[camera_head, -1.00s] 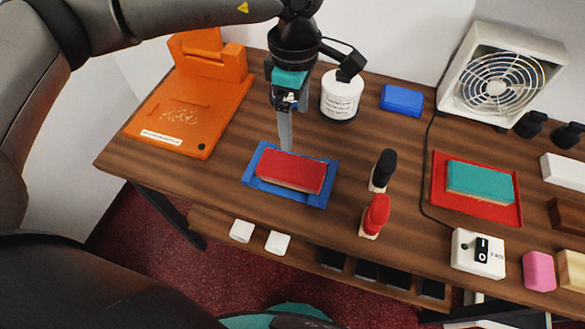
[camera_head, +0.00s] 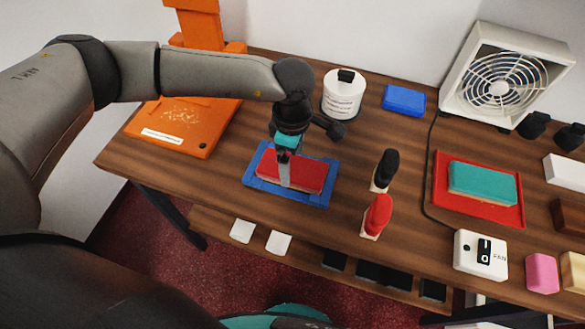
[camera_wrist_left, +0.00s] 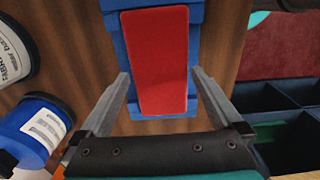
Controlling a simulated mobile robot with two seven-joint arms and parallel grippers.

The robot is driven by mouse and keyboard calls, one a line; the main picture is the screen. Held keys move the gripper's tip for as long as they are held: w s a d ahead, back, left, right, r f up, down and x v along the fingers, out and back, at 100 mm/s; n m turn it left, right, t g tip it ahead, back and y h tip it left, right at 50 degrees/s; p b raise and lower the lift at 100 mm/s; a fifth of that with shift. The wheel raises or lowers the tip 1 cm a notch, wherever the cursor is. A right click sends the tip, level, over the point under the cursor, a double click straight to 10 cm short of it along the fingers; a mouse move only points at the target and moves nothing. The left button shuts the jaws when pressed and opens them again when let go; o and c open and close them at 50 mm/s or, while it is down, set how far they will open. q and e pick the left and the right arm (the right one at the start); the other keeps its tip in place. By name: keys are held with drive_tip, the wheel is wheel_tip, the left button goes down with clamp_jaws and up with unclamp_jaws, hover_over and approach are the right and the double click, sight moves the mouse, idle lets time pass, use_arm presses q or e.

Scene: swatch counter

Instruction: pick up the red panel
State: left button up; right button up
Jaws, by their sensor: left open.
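The red panel (camera_head: 300,174) lies flat on a blue tray (camera_head: 257,187) near the table's middle. My left gripper (camera_head: 286,180) is over the left part of the panel, pointing down, open. In the left wrist view, the red panel (camera_wrist_left: 157,60) runs up the middle on the blue tray (camera_wrist_left: 113,40). The fingertips of my left gripper (camera_wrist_left: 160,76) stand apart, one on each side of the panel, with gaps visible. I cannot tell how far above the tray they are. My right gripper is not in view.
A black-handled tool (camera_head: 386,168) and a red-handled tool (camera_head: 377,214) stand right of the tray. A white jar (camera_head: 343,97) stands behind; the wrist view also shows a blue-and-white jar (camera_wrist_left: 42,132). An orange stand (camera_head: 185,122) is left, a red tray (camera_head: 487,208) right.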

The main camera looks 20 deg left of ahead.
use_arm(q)
drive_tip(key=shift+f, duration=0.65)
drive_tip(key=shift+r, duration=0.1)
drive_tip(key=c, duration=1.2)
drive_tip(key=shift+o, duration=0.2)
